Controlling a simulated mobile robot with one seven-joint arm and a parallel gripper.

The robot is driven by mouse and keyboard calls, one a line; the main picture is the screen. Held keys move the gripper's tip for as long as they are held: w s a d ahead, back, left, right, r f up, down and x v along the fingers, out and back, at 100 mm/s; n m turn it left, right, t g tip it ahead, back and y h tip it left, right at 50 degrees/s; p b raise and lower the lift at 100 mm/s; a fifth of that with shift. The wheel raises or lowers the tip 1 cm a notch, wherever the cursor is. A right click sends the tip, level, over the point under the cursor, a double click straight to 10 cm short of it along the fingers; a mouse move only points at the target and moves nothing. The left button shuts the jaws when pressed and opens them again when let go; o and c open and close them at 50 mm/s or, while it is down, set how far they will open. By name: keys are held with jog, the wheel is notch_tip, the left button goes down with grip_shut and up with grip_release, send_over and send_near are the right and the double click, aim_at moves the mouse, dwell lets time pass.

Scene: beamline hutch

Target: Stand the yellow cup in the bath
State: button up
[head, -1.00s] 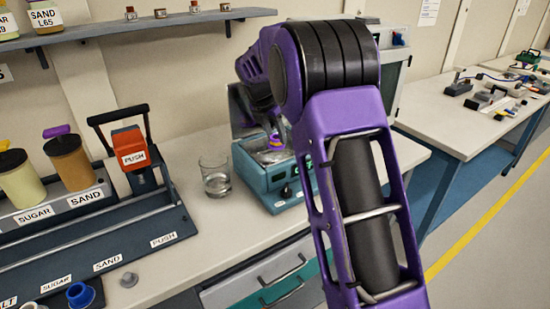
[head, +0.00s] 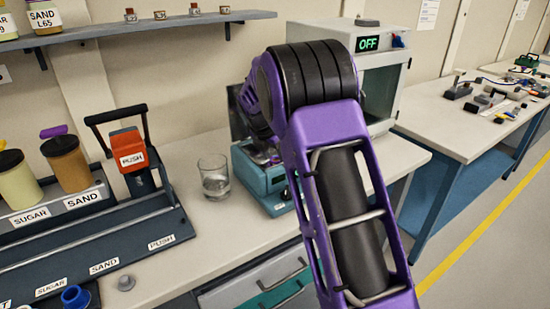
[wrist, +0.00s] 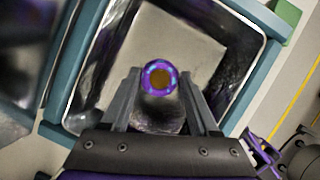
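The bath is a teal box with a shiny metal basin, on the bench in the head view (head: 264,182); its rim also surrounds the basin in the wrist view (wrist: 72,48). The cup (wrist: 159,79) shows end-on in the wrist view, with a purple-blue rim and an amber middle, over the basin. My gripper (wrist: 159,76) has one finger on each side of the cup, close against it, and appears shut on it. In the head view the cup is hidden behind my arm. Whether its base touches the basin floor cannot be told.
A glass beaker (head: 214,178) stands just left of the bath. A red PUSH press (head: 128,153) and a dark rack with labelled jars are farther left. A cabinet with an OFF display (head: 367,44) stands behind right. A second bench (head: 462,130) holds small parts.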

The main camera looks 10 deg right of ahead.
jog(key=shift+o, duration=0.4)
jog(key=shift+r, duration=0.3)
jog(key=p+v, duration=0.1)
jog(key=v, duration=1)
jog(key=shift+s+a+r+p, duration=0.15)
jog(key=shift+a+r+p, duration=0.1)
jog(key=shift+r+p, duration=0.1)
